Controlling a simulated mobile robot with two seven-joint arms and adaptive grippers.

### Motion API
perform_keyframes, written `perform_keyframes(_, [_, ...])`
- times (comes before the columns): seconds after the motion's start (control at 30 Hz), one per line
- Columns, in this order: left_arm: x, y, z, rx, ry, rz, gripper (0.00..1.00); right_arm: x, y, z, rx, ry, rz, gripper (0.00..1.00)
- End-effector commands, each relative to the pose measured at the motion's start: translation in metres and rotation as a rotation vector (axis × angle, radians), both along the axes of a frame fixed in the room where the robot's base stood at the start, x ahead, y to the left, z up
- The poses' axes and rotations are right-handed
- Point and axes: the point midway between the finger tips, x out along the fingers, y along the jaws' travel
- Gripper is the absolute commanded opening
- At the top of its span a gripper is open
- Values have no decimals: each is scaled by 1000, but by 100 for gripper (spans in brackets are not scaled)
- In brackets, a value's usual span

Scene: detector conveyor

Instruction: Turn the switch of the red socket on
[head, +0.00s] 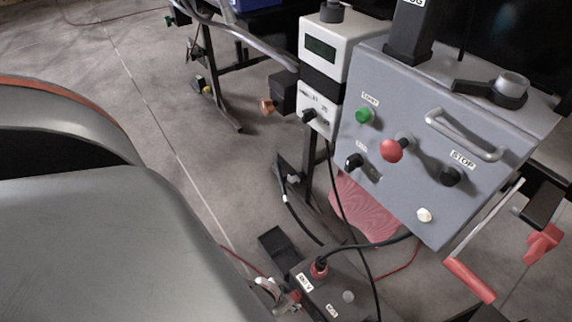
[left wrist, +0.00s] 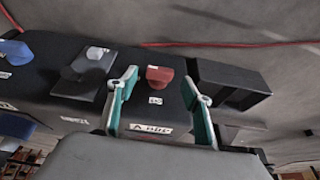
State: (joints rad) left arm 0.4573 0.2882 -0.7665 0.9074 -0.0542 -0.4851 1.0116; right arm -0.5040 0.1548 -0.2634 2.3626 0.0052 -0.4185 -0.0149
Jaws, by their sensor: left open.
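The dark socket box (head: 325,290) stands at the bottom of the head view. Its red socket (head: 319,268) has a black cable going into it. A red switch (left wrist: 160,77) shows in the left wrist view, above a small label and a label that seems to read 400V (left wrist: 150,128). My left gripper (left wrist: 160,84) is open, with one teal-padded finger on each side of the red switch. I cannot tell whether the fingers touch it. In the head view my left gripper (head: 272,290) is at the box's left side, partly hidden by my arm. My right gripper is not in view.
A grey knob (left wrist: 95,53) and a blue knob (left wrist: 15,50) sit left of the red switch. A dark open holder (left wrist: 232,83) stands just to its right. A grey control panel (head: 400,125) with several buttons rises behind the box. Black cables hang near it.

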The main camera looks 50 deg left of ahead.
Motion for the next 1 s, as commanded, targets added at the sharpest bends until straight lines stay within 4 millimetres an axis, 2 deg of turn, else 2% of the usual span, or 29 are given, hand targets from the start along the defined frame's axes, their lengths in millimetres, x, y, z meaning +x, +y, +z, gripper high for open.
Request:
perform_keyframes(0.23, [-9,0,22,-1,0,1,50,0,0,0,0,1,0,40])
perform_keyframes(0.43, [-14,1,33,0,0,-1,50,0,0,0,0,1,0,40])
perform_keyframes(1.0, [-14,1,36,0,0,-1,50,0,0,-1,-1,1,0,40])
